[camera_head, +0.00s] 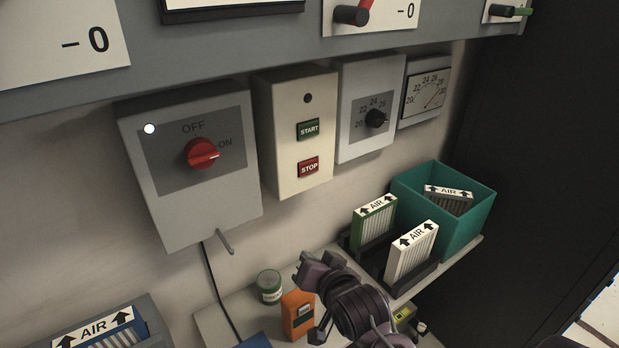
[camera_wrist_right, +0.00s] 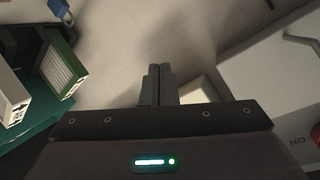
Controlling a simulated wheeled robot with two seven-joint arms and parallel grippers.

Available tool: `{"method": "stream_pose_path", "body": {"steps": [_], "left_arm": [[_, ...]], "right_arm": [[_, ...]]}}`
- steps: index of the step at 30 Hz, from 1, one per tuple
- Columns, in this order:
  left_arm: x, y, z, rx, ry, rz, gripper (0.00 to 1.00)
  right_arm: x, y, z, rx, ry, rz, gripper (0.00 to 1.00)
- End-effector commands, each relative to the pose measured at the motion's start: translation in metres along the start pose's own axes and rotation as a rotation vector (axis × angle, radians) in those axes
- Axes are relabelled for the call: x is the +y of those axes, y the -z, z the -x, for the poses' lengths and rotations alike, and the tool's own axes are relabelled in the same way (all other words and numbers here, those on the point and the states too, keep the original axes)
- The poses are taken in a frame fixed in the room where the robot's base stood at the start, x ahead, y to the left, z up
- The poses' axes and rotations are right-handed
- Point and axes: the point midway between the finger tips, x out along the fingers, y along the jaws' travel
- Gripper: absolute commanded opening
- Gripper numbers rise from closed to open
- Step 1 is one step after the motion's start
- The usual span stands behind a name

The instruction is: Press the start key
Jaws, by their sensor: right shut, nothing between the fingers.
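The green START key (camera_head: 309,130) is on the front of a cream control box (camera_head: 292,170) on the wall. The red STOP key (camera_head: 308,167) is below it, and a dark round lamp (camera_head: 308,98) is above it. My right gripper (camera_head: 312,268) is below the box, over the shelf and apart from the key. In the right wrist view its fingers (camera_wrist_right: 157,84) are shut together with nothing between them. I cannot make out the START key in that view. My left gripper is not in view.
A grey switch box (camera_head: 185,220) with a red OFF/ON knob (camera_head: 202,153) is left of the cream box, with a grey dial box (camera_head: 366,145) to its right. Air filters (camera_head: 410,255), a teal bin (camera_head: 465,225), an orange box (camera_head: 298,315) and a jar (camera_head: 269,287) stand below.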

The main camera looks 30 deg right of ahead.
Motion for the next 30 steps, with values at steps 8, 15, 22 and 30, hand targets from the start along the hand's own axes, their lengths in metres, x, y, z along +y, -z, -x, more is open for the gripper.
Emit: {"method": "stream_pose_path", "body": {"steps": [8,15,22,30], "left_arm": [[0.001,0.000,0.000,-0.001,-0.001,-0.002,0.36],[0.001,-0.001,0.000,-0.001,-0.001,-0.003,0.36],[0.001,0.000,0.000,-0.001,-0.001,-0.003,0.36],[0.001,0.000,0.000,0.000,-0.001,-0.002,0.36]], "right_arm": [[-0.024,0.122,0.010,0.503,0.330,-0.416,0.00],[-0.035,0.185,0.049,0.757,0.653,-0.606,0.00],[-0.038,0.202,0.068,0.830,0.789,-0.654,0.00],[-0.038,0.202,0.069,0.832,0.794,-0.656,0.00]]}}
